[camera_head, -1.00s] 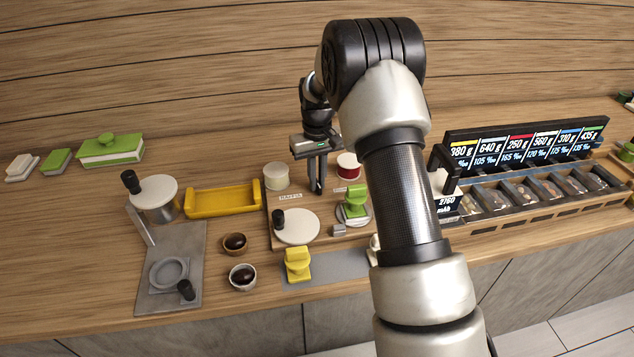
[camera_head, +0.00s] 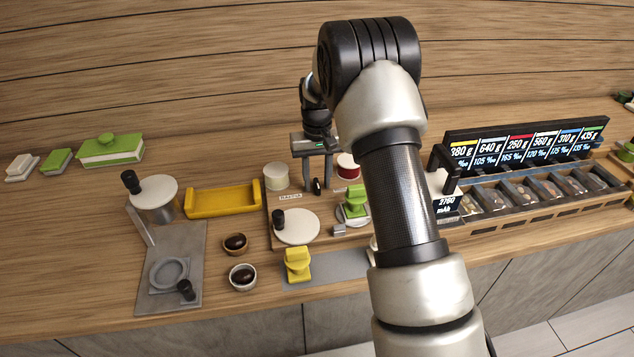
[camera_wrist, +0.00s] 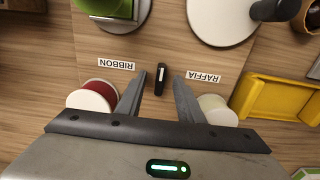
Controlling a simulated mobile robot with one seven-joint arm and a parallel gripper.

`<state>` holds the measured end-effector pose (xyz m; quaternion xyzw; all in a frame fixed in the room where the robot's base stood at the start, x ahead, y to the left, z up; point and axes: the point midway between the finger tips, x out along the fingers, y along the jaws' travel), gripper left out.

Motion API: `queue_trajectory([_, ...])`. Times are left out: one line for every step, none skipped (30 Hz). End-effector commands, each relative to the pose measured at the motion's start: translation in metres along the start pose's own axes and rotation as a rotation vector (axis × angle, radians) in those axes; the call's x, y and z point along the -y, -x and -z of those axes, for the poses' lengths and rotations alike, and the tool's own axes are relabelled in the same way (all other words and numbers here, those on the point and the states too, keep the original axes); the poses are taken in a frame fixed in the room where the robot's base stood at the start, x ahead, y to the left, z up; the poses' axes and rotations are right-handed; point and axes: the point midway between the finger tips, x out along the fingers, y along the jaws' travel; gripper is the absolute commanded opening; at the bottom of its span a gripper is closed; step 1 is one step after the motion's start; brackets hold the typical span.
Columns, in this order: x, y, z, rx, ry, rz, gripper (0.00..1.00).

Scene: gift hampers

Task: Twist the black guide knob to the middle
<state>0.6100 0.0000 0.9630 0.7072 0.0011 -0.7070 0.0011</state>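The black guide knob (camera_wrist: 160,86) is a small elongated knob with a white mark. In the wrist view it lies nearly upright in the picture, between the RIBBON label (camera_wrist: 117,65) and the RAFFIA label (camera_wrist: 203,77). It also shows in the head view (camera_head: 317,187) on the wooden board. My gripper (camera_wrist: 161,76) is open, with one fingertip on each side of the knob and a visible gap to each. In the head view my gripper (camera_head: 317,190) points down over the back of the board. Fingertip height relative to the knob is hard to tell.
A red spool (camera_head: 348,166) and a cream spool (camera_head: 276,177) stand close beside the fingers. A green clamp-like piece (camera_head: 356,199) and a white disc with a black knob (camera_head: 298,228) sit nearer the front. A yellow tray (camera_head: 222,200) lies left.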

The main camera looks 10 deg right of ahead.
Motion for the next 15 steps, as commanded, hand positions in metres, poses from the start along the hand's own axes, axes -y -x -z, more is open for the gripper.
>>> queue_trajectory([0.000, 0.000, 0.000, 0.000, 0.000, 0.000, 0.34])
queue_trajectory([0.000, 0.000, 0.000, 0.000, 0.000, 0.000, 0.34])
queue_trajectory([0.000, 0.001, 0.000, 0.000, 0.000, 0.000, 0.34])
queue_trajectory([0.000, 0.002, 0.000, 0.000, 0.000, 0.000, 0.34])
queue_trajectory([0.000, 0.003, 0.000, 0.000, 0.000, 0.000, 0.34])
queue_trajectory([0.000, 0.005, 0.000, 0.000, 0.000, 0.000, 0.34])
queue_trajectory([0.000, 0.007, 0.000, 0.000, 0.000, 0.000, 0.34])
queue_trajectory([0.000, 0.010, 0.000, -0.001, 0.000, 0.000, 0.34])
queue_trajectory([0.000, 0.014, 0.000, -0.001, 0.000, 0.000, 0.34])
queue_trajectory([0.000, 0.017, 0.000, -0.001, 0.000, 0.000, 0.34])
queue_trajectory([0.000, 0.021, 0.000, -0.001, 0.000, 0.000, 0.34])
queue_trajectory([0.000, 0.025, 0.000, -0.001, 0.000, 0.000, 0.34])
queue_trajectory([0.000, 0.028, 0.000, -0.001, 0.000, 0.000, 0.34])
queue_trajectory([0.000, 0.031, 0.000, -0.001, 0.000, 0.000, 0.34])
queue_trajectory([0.000, 0.035, 0.000, -0.001, 0.000, 0.000, 0.34])
